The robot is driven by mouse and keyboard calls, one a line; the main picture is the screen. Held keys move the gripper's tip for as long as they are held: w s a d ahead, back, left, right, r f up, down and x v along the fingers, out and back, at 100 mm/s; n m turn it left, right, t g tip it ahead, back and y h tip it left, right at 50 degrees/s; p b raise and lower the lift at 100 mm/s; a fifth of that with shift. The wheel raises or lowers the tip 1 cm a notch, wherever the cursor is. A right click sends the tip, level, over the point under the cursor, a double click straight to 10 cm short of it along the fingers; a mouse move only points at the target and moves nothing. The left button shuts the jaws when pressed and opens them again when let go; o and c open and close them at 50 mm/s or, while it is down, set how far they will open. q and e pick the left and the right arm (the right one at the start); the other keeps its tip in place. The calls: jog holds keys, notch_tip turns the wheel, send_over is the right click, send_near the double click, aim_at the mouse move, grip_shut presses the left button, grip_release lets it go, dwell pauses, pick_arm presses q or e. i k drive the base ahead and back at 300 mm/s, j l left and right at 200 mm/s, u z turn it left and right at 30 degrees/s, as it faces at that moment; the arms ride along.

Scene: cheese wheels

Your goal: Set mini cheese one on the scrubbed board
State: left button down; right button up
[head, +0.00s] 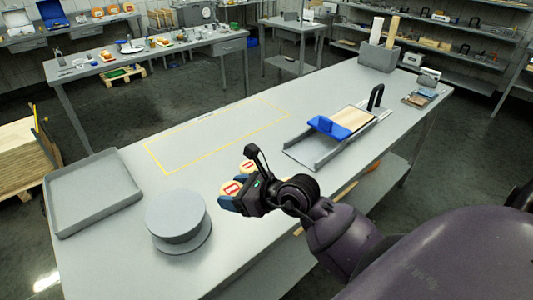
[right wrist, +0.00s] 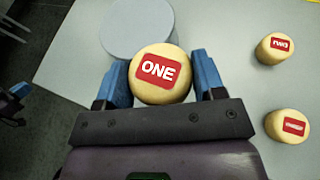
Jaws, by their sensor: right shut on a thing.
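Mini cheese one (right wrist: 160,73), a pale yellow round with a red label reading ONE, sits between the blue fingers of my right gripper (right wrist: 162,88) in the right wrist view. The gripper is shut on it. In the head view the right gripper (head: 232,199) is over the near side of the table, right of the grey round stand, holding the cheese (head: 231,187). The pale wooden board (head: 350,118) lies in a grey metal frame farther right, with a blue piece at its left end. A dark part with blue, probably my left gripper (right wrist: 15,95), shows at the right wrist view's left edge; its jaws are unclear.
Two other mini cheeses (right wrist: 276,46) (right wrist: 288,126) stand to the right in the wrist view; their labels are hard to read. The grey round stand (head: 178,240) and a grey tray (head: 95,190) are left. A yellow-outlined area (head: 215,137) is empty.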

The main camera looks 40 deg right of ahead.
aim_at(355, 114)
jog(key=l+u, duration=0.1)
jog(key=l, duration=0.55)
jog(key=l+u, duration=0.1)
jog(key=l, duration=0.55)
jog(key=l+u, duration=0.1)
jog(key=l, duration=0.55)
jog(key=k+l+u, duration=0.1)
jog(key=l, duration=0.5)
jog(key=k+l+u, duration=0.1)
jog(key=l, duration=0.55)
jog(key=k+l+u, duration=0.1)
jog(key=l, duration=0.55)
